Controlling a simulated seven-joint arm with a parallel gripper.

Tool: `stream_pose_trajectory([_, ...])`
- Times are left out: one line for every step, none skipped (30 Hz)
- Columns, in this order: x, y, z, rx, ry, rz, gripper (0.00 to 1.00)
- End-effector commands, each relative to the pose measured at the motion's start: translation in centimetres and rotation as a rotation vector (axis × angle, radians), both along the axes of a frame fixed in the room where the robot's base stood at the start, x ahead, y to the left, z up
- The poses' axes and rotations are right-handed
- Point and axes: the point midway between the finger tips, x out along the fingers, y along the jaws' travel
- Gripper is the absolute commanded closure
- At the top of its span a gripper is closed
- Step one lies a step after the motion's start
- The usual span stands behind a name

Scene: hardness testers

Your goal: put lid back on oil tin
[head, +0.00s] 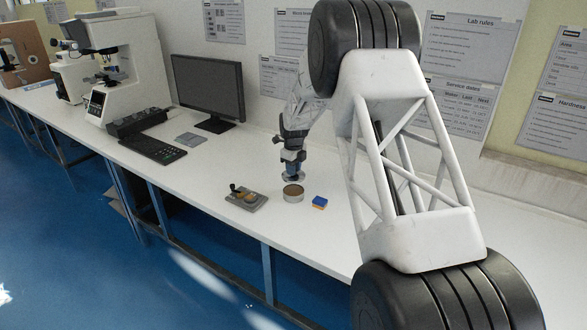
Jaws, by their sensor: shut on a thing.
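The oil tin (293,194) is a short round tin with a brownish top, standing on the white bench near its front edge. My gripper (292,171) points down just behind the tin in the head view. It is shut on the lid (294,177), a thin grey disc at the fingertips. The lid appears apart from the tin, above and behind its rim. The exact height of the lid over the bench is hard to tell. The fingertips are small here and partly merge with the lid.
A keyboard (152,149), monitor (209,90) and testers (120,70) stand farther left. The bench between tray and keyboard is clear.

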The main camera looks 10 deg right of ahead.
Motion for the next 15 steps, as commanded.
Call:
stream_pose_trajectory([0.0, 0.0, -0.2, 0.0, 0.0, 0.0, 0.99])
stream_pose_trajectory([0.0, 0.0, -0.3, 0.0, 0.0, 0.0, 0.99])
stream_pose_trajectory([0.0, 0.0, -0.5, 0.0, 0.0, 0.0, 0.99])
stream_pose_trajectory([0.0, 0.0, -0.7, 0.0, 0.0, 0.0, 0.99])
stream_pose_trajectory([0.0, 0.0, -0.8, 0.0, 0.0, 0.0, 0.99])
stream_pose_trajectory([0.0, 0.0, -1.0, 0.0, 0.001, 0.0, 0.99])
stream_pose_trajectory([0.0, 0.0, -1.2, 0.0, 0.001, 0.0, 0.99])
stream_pose_trajectory([0.0, 0.0, -1.4, 0.0, 0.001, 0.0, 0.99])
stream_pose_trajectory([0.0, 0.0, -1.7, 0.0, 0.001, 0.0, 0.99])
stream_pose_trajectory([0.0, 0.0, -1.9, 0.0, 0.001, 0.0, 0.99])
stream_pose_trajectory([0.0, 0.0, -2.1, 0.0, 0.001, 0.0, 0.99])
stream_pose_trajectory([0.0, 0.0, -2.4, 0.0, 0.001, 0.0, 0.99])
stream_pose_trajectory([0.0, 0.0, -2.6, 0.0, 0.001, 0.0, 0.99])
stream_pose_trajectory([0.0, 0.0, -2.8, 0.0, 0.001, 0.0, 0.99])
stream_pose_trajectory([0.0, 0.0, -3.1, 0.0, 0.001, 0.0, 0.99])
